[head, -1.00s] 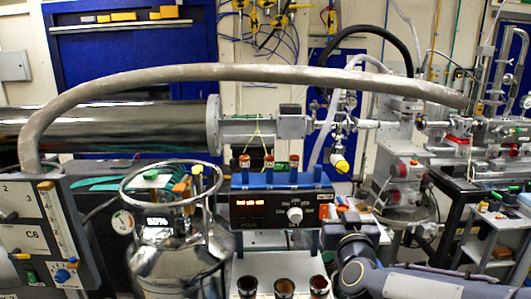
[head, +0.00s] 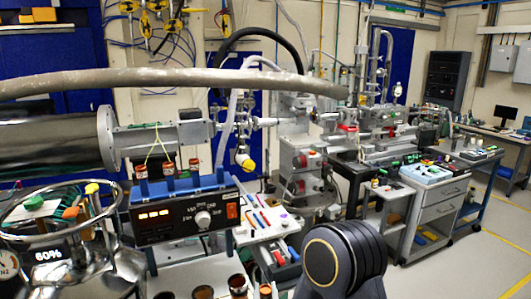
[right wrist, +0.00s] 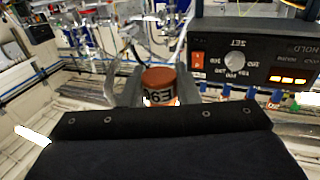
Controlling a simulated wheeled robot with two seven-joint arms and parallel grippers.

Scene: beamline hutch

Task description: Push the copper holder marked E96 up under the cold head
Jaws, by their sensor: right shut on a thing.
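A copper-coloured holder (right wrist: 160,82) with a white label stands between the fingers of my right gripper (right wrist: 160,90) in the right wrist view. The label shows E9 upside down, and its last character is hard to read. The gripper is shut on this holder, and the black gripper body hides its near end. In the head view only a dark round joint of my right arm shows, at bottom centre; gripper and holder are not visible there. I cannot pick out the cold head in either view. My left gripper is not in view.
A control box (head: 190,218) with a lit display carries a blue rack (head: 178,184) with several small holders. Copper cups (head: 237,284) stand below its front. A steel dewar (head: 70,255) is at lower left. A grey hose (head: 180,78) crosses above. Open floor (head: 470,265) lies at right.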

